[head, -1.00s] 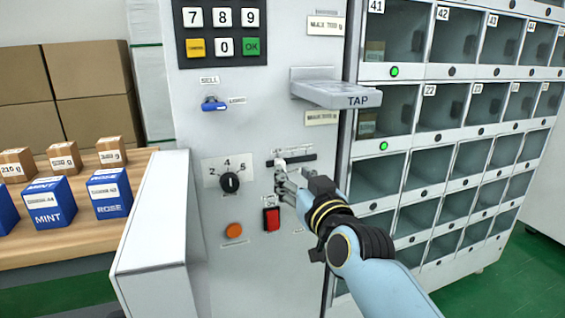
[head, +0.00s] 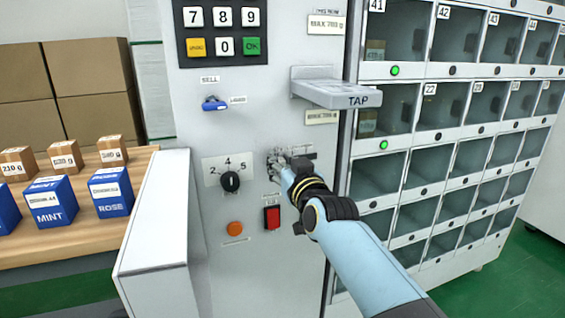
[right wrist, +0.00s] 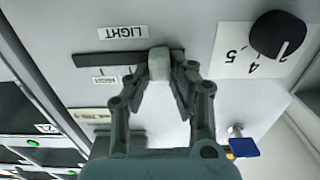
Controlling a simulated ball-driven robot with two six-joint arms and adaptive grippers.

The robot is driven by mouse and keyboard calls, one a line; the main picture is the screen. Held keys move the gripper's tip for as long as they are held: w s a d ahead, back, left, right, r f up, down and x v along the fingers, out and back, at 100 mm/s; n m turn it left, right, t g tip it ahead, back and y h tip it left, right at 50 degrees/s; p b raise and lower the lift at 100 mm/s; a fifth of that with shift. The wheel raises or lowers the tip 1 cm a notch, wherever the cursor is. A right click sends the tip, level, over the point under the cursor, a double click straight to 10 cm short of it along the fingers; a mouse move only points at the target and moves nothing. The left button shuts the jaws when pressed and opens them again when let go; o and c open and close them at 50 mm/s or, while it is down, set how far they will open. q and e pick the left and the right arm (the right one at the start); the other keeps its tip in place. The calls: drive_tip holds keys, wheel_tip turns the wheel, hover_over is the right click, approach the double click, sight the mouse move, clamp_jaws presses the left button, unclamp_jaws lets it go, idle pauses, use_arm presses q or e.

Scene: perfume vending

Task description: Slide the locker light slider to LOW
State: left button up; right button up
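The light slider is a dark horizontal track (head: 303,156) on the grey machine front. In the right wrist view, which is upside down, the track (right wrist: 100,58) runs left from a pale grey knob (right wrist: 158,64). The knob sits at the track's right end there, which is the left end in the head view. My right gripper (head: 276,160) covers the knob in the head view. In the wrist view its fingers (right wrist: 160,80) flank the knob closely on both sides and look shut on it. A LIGHT label (right wrist: 122,32) is beside the track. My left gripper is not in view.
A black dial (head: 230,182) is left of the slider; a red switch (head: 271,217) and an orange button (head: 234,229) are below. The TAP shelf (head: 337,93) juts out above. Lockers (head: 398,157) stand right, and boxes lie on a wooden table (head: 75,237) at left.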

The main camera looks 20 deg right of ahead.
sight(292, 154)
clamp_jaws()
drive_tip(key=d+b, duration=0.1)
drive_tip(key=d, duration=0.2)
drive_tip(key=shift+d, duration=0.25)
drive_tip(key=o, duration=0.7)
unclamp_jaws()
drive_tip(key=shift+c, duration=0.2)
